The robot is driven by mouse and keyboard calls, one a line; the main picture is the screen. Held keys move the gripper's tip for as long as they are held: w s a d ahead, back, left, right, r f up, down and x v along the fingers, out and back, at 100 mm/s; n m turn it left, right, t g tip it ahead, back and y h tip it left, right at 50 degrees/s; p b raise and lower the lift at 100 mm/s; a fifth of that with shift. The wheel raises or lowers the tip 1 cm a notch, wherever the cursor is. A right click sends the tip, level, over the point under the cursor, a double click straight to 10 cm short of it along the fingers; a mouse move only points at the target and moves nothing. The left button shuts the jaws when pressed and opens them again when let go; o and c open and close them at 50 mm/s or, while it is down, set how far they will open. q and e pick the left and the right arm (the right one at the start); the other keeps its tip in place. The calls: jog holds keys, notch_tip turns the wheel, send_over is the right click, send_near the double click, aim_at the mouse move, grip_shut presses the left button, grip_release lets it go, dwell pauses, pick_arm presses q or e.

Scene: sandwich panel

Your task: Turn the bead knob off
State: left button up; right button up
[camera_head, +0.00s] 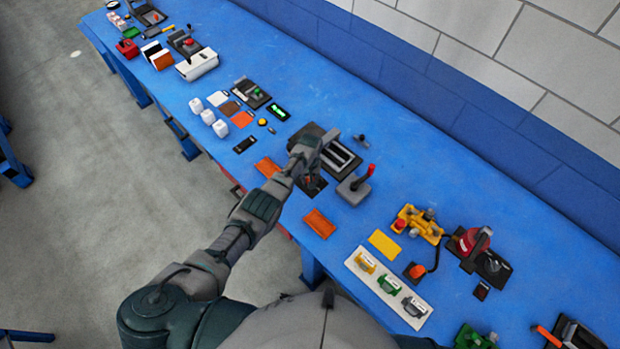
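My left arm reaches in from the lower left over the blue table. Its gripper (310,158) is in front of a dark grey device with pale slots (342,157). It hides part of that device and of a small dark plate (316,187) below it. A small red part shows beside the gripper on that plate. I cannot tell whether the fingers are open or touching anything. I cannot make out for certain which part is the bead knob; it may be hidden by the gripper. My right gripper is not in view.
A grey base with a red-topped lever (355,187) stands close right of the gripper. Orange pads (319,223) lie near the front edge. A yellow device (418,223) and red-and-black device (474,243) stand farther right. The back strip of the blue table (330,95) is clear.

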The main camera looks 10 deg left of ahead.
pick_arm(q)
jog(key=shift+w+r, duration=0.3)
jog(key=shift+w, duration=0.05)
jog(key=o, duration=1)
jog(key=shift+o, duration=0.7)
jog(key=shift+d+f, duration=0.1)
jog(key=shift+f, duration=0.15)
notch_tip(320, 180, up, 12)
jog(key=shift+f, duration=0.1)
